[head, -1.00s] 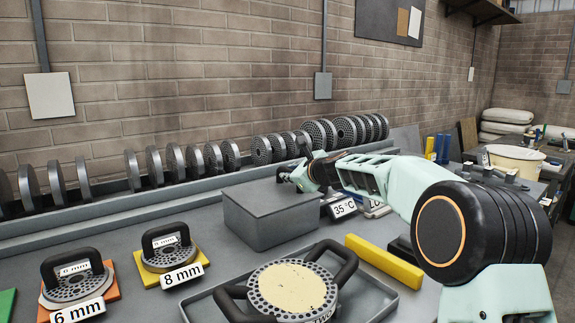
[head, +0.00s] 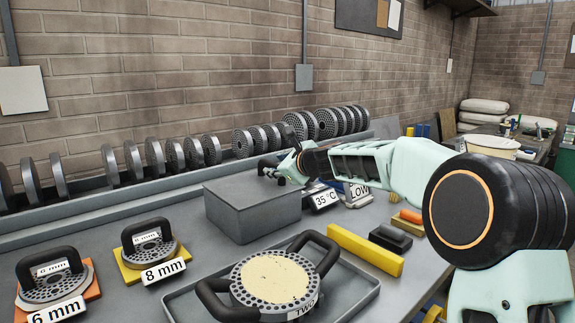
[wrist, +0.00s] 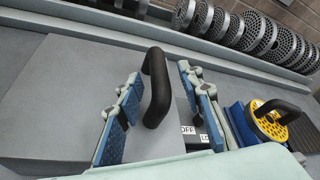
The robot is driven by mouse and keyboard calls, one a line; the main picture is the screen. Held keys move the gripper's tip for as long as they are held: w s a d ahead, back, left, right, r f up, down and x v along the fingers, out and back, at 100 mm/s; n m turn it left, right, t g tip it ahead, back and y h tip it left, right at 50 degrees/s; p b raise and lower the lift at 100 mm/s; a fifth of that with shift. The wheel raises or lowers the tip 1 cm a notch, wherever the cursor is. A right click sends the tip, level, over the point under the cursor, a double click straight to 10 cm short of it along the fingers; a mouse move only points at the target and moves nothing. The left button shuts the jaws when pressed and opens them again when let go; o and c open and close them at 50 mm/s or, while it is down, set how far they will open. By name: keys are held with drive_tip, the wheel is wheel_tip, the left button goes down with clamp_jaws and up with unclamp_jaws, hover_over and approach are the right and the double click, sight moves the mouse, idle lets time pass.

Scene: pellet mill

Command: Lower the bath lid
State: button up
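The bath (head: 262,223) is a grey box on the bench in the head view. Its grey lid (head: 240,190) lies flat over it, with no gap that I can make out. In the wrist view the lid (wrist: 50,90) fills the left, and its upright black handle (wrist: 155,88) stands near its right edge. My gripper (head: 277,171) is over the right end of the lid. In the wrist view the blue-padded fingers of my gripper (wrist: 160,74) are apart on either side of the handle, with a visible gap on the right; contact on the left is unclear.
A grey tray (head: 352,305) with a two-handled die (head: 275,283) lies in front of the bath. A yellow bar (head: 365,250) is to the right. Labelled dies (head: 150,250) stand at left. A rack of discs (head: 190,155) runs behind.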

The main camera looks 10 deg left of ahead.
drive_tip(key=v, duration=0.8)
drive_tip(key=shift+d, duration=0.2)
